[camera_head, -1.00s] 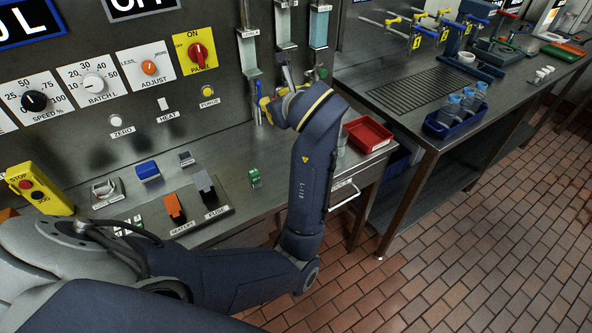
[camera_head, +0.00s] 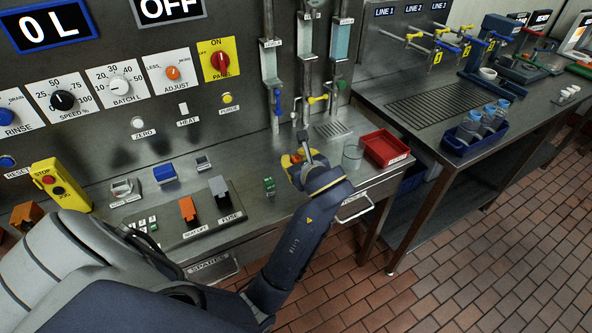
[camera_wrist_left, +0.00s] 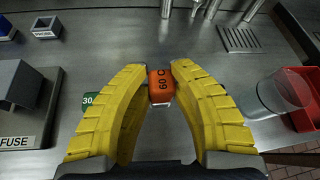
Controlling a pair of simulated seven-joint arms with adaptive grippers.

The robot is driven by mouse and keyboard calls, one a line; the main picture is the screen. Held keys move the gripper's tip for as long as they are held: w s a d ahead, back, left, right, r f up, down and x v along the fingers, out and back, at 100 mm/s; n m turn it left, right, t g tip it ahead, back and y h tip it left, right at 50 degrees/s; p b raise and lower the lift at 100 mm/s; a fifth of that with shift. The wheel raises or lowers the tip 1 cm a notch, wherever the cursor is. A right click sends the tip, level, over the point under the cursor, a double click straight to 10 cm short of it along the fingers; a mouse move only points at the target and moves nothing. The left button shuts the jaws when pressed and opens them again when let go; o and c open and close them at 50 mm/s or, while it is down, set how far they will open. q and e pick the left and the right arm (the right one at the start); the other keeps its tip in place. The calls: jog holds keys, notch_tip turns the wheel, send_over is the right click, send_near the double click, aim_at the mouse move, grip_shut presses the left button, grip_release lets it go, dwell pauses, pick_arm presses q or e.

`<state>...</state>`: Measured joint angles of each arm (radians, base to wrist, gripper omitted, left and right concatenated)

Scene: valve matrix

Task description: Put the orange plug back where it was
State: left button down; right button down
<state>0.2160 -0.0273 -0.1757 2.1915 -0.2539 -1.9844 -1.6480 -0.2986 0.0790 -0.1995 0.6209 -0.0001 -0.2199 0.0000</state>
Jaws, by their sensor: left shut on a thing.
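The orange plug (camera_wrist_left: 161,86), marked 60, sits between the yellow fingertips of my left gripper (camera_wrist_left: 160,84) in the left wrist view. The fingers are shut on it. In the head view my left gripper (camera_head: 293,162) is over the bench, right of the green plug (camera_head: 269,186), with a bit of orange at its tip. I cannot tell whether the orange plug touches the bench. The green plug (camera_wrist_left: 88,98), marked 30, is partly hidden behind a finger in the wrist view. The grey FUSE block (camera_head: 219,187) stands farther left. My right gripper is out of view.
A clear glass (camera_head: 352,155) and a red tray (camera_head: 386,148) stand right of my gripper. Vertical tubes with valve handles (camera_head: 318,99) rise behind it. An orange-covered switch (camera_head: 187,208) and a blue block (camera_head: 165,173) are to the left.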

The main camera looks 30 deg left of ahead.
pick_arm(q)
jog(key=shift+f, duration=2.15)
jog(key=shift+f, duration=0.1)
jog(key=c, duration=1.2)
grip_release()
jog(key=shift+s+d+r, duration=0.1)
jog(key=shift+d+r, duration=0.1)
jog(key=shift+v, duration=3.55)
